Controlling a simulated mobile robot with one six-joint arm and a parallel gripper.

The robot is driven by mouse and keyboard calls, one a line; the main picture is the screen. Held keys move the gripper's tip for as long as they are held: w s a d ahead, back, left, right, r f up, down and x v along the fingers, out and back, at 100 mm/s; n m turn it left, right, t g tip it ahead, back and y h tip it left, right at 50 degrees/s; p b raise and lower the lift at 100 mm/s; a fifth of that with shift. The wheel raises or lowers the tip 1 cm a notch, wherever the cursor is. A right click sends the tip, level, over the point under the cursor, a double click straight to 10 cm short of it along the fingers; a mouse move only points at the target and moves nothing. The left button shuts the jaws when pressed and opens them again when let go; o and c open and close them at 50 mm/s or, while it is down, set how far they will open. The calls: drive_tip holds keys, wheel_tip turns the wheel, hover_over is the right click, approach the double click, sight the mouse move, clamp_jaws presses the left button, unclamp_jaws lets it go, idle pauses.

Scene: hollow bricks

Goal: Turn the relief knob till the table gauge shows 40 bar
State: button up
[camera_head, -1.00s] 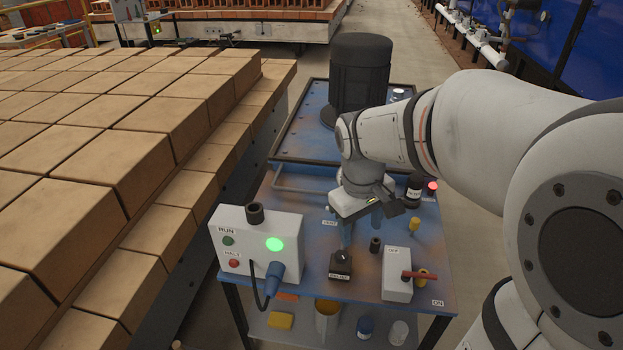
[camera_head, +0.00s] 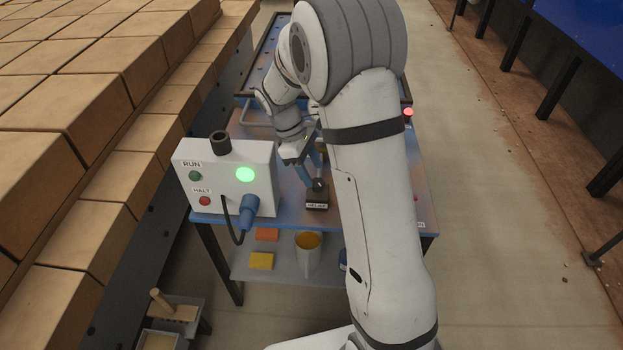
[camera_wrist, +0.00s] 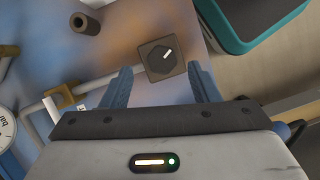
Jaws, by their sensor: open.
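The relief knob (camera_head: 318,185) is a small dark knob on a dark labelled block (camera_head: 316,203) at the table's front. In the wrist view the knob (camera_wrist: 163,56) is round with a white mark pointing up and right. My gripper (camera_head: 311,174) is open, its blue fingers pointing down close above the knob. In the wrist view the fingers stand on either side of the knob, my gripper (camera_wrist: 160,75) apparently not touching it. A white gauge (camera_wrist: 5,130) marked "bar" is cut off at the left edge; its needle cannot be read. The head view hides the gauge.
A white RUN/HALT box (camera_head: 225,170) with a lit green lamp stands left of the knob. A blue plug and cable (camera_head: 249,210) hang at its front. Brick stacks (camera_head: 70,110) lie further left. The floor (camera_head: 500,200) to the right is open.

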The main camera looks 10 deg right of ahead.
sight(317, 181)
drive_tip(key=shift+x, duration=1.6)
drive_tip(key=shift+c, duration=0.2)
drive_tip(key=c, duration=0.9)
drive_tip(key=shift+w+a, duration=0.1)
drive_tip(key=shift+a, duration=0.15)
drive_tip(key=shift+c, duration=0.2)
drive_tip(key=shift+d+r, duration=0.1)
drive_tip(key=shift+d, duration=0.1)
